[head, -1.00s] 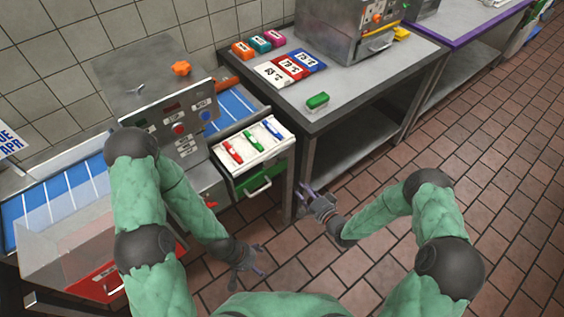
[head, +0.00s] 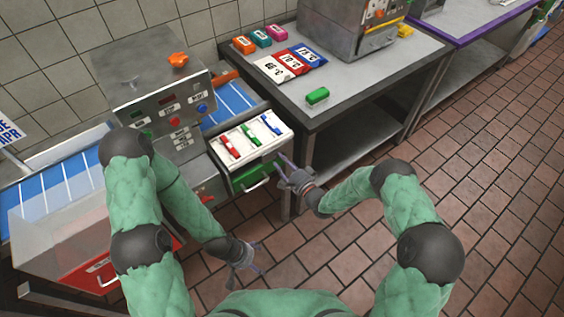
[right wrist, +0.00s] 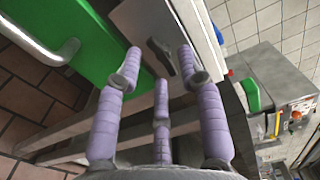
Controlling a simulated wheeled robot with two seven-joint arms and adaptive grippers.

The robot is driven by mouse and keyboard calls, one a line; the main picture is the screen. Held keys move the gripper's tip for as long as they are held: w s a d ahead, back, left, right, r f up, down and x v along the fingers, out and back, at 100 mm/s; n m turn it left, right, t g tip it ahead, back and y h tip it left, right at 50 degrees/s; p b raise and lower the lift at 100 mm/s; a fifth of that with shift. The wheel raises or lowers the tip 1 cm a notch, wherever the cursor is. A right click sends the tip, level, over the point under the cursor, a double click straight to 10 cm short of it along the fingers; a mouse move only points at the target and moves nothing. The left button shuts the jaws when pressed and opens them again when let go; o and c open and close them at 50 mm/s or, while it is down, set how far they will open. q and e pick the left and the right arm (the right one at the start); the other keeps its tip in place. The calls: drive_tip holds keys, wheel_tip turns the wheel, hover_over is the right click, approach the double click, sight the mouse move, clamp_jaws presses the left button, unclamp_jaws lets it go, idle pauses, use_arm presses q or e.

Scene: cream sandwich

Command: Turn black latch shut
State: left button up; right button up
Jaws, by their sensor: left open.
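The black latch (right wrist: 162,56) shows in the right wrist view as a small dark lever on a grey metal side panel (right wrist: 137,22), beside the green drawer front (right wrist: 95,35). I cannot make it out in the head view. My right gripper (head: 288,166) is at the right end of the open drawer (head: 240,158). In the right wrist view its purple fingers (right wrist: 160,67) are spread and empty, with the latch between and beyond the tips; contact is not clear. My left gripper (head: 258,258) is open and empty, low over the floor.
The drawer holds red, green and blue handled items in white slots. A steel table (head: 335,105) stands to the right with a green block (head: 317,96) near its edge. The tiled floor (head: 480,200) is clear.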

drive_tip(key=shift+w+a, duration=0.25)
drive_tip(key=shift+w, duration=0.1)
clamp_jaws()
